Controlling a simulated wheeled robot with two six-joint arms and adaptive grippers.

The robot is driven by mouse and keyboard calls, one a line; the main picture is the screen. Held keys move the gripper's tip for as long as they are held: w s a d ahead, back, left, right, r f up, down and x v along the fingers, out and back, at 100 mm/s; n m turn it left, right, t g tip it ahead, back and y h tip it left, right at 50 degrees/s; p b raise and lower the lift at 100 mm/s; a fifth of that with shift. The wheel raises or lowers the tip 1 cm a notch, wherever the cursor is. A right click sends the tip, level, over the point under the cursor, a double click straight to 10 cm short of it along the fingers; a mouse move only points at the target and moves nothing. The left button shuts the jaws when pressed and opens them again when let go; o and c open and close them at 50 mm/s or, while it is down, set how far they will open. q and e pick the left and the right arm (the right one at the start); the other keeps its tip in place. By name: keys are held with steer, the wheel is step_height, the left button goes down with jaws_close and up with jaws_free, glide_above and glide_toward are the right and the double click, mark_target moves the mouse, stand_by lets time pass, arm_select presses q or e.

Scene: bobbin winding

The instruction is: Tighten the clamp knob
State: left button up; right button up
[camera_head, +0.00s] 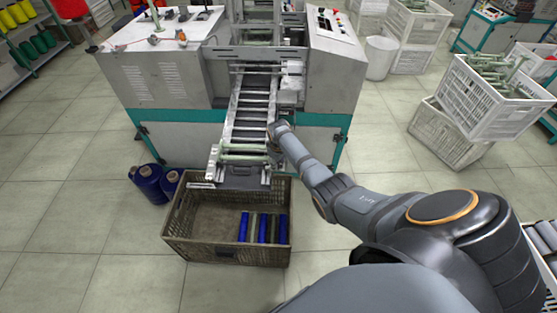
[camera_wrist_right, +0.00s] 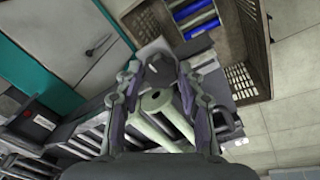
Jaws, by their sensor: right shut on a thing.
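My right gripper (camera_wrist_right: 159,66) is at the lower right side of the sloping chute (camera_head: 233,128) on the winding machine. In the head view my own forearm and wrist mostly hide it. In the wrist view its two fingers come together around a small dark part at their tips, which I take to be the clamp knob; it is mostly hidden, and I cannot tell how tight it is. A pale green bobbin (camera_wrist_right: 158,101) shows between the fingers, behind them. My left gripper is not in view.
A brown crate (camera_head: 187,238) with blue and pale bobbins stands below the chute's end. Blue thread cones (camera_head: 147,183) stand on the floor to its left. White crates (camera_head: 447,133) with bobbins are stacked at the right. The floor at front left is clear.

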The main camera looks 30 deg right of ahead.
steer(key=m+p, duration=0.1)
steer(key=m, duration=0.3)
steer(key=shift+r+m, duration=0.15)
steer(key=shift+m, duration=0.15)
steer(key=m+p, duration=0.1)
steer(key=m, duration=0.2)
steer(key=shift+m, duration=0.4)
steer(key=m+p, duration=0.1)
steer(key=m, duration=0.7)
steer(key=shift+m, duration=0.3)
steer(key=o, duration=1.2)
steer(key=shift+c, duration=0.2)
